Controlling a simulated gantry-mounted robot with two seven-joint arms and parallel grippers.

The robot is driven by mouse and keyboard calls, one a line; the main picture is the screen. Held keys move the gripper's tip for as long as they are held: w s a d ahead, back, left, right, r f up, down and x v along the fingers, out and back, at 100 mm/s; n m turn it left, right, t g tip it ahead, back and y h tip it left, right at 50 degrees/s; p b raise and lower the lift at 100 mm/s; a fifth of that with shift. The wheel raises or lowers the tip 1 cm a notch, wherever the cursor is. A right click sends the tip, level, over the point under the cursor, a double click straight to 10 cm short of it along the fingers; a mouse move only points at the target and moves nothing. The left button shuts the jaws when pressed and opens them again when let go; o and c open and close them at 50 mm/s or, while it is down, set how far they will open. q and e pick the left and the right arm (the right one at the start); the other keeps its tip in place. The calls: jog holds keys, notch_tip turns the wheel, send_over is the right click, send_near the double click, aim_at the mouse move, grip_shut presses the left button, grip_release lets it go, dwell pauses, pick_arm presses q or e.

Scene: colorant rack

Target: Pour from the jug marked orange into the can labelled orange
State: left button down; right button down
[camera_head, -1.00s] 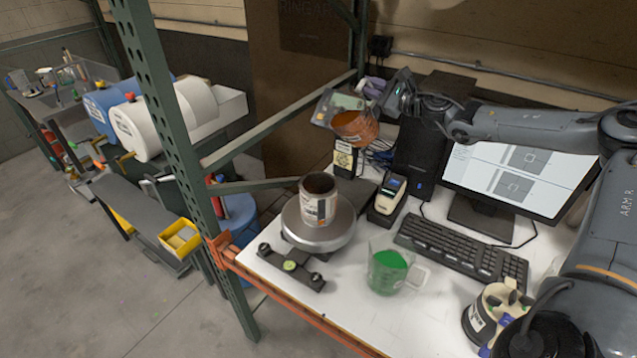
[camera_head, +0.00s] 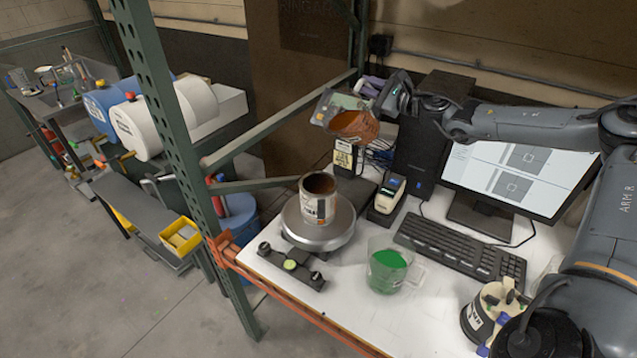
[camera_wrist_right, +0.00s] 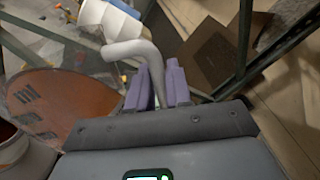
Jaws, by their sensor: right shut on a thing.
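My right gripper (camera_head: 376,92) is shut on the handle of a clear jug (camera_head: 338,104) holding orange liquid. In the right wrist view its purple fingers (camera_wrist_right: 157,85) are on either side of the jug's handle (camera_wrist_right: 133,48), and the orange liquid (camera_wrist_right: 55,100) shows at the left. The jug is tilted, up behind and to the right of an open can (camera_head: 318,204). The can stands upright on the round scale plate (camera_head: 318,240); its inside looks dark brown-orange, and its label is too small to read. I see no stream between them. My left gripper is not in view.
A second clear jug with green liquid (camera_head: 388,270) stands on the white table right of the scale. Behind are a keyboard (camera_head: 460,248), a handheld device (camera_head: 388,196) and a monitor (camera_head: 520,180). A green rack post (camera_head: 180,150) rises left of the table.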

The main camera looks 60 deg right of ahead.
jog(key=shift+a+r+n, duration=0.2)
jog(key=shift+r+n, duration=0.1)
jog(key=shift+w+a+r+p, duration=0.1)
jog(key=shift+a+p, duration=0.1)
jog(key=shift+p, duration=0.2)
dwell(0.6)
jog(key=shift+a+n, duration=0.1)
jog(key=shift+n, duration=0.3)
dwell(0.3)
jog(key=shift+r, duration=0.1)
dwell(0.6)
jog(key=shift+a, duration=0.15)
dwell(0.6)
jog(key=shift+p, duration=0.35)
jog(key=shift+a+n, duration=0.15)
jog(key=shift+n, duration=0.15)
dwell(0.6)
jog(key=shift+w+a+r, duration=0.1)
dwell(0.7)
dwell(0.5)
